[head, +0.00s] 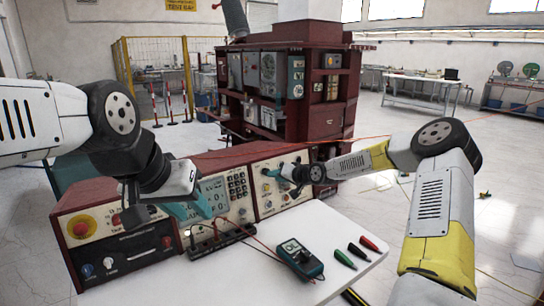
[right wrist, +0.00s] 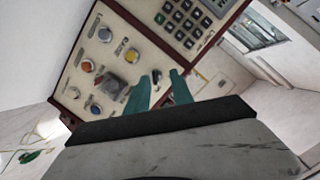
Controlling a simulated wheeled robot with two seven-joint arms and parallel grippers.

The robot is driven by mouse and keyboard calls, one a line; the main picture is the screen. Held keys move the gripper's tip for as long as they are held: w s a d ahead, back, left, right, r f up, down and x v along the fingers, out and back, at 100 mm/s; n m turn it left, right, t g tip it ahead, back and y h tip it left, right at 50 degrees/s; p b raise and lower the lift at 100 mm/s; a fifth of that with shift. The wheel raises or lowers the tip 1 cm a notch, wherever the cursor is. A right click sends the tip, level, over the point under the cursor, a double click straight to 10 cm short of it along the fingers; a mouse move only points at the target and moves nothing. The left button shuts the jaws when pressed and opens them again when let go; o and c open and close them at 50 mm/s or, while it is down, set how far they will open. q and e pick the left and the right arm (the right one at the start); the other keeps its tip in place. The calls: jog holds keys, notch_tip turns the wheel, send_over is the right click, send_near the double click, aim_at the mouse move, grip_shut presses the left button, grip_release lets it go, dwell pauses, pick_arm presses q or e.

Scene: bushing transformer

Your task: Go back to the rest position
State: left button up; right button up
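My left gripper (head: 195,213) has teal fingers and hangs in front of the left part of the dark red control console (head: 250,154). Its two fingers look spread, with nothing seen between them. My right gripper (head: 270,172) is at the right-hand panel of the console. In the right wrist view its two teal fingers (right wrist: 160,78) stand apart over the panel's lower edge. A small dark knob shows between the tips there, and I cannot tell whether they touch it. Panel knobs (right wrist: 103,35) and a keypad (right wrist: 185,20) lie beyond the fingers.
A white table (head: 345,222) bears the console, a teal multimeter (head: 300,259), and green, black and red probes (head: 357,252). Red leads run from a black terminal strip (head: 220,241). A large dark red transformer cabinet (head: 300,85) stands behind. Open floor lies to the right.

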jog(key=s+d+r+n+g+h, duration=0.1)
jog(key=s+d+r+h, duration=0.3)
jog(key=s, duration=0.6)
jog(key=s+d+r+g+h, duration=0.1)
jog(key=s+d+r, duration=0.1)
jog(key=s+r, duration=0.6)
jog(key=s+d+r+n+g+h, duration=0.1)
jog(key=s+d+r+h, duration=0.2)
jog(key=s, duration=0.8)
jog(key=s+d+r+y, duration=0.1)
jog(key=s, duration=0.8)
jog(key=s+d+r+m+g+y, duration=0.1)
jog(key=s, duration=0.8)
jog(key=shift+s+r, duration=0.15)
jog(key=shift+r, duration=0.25)
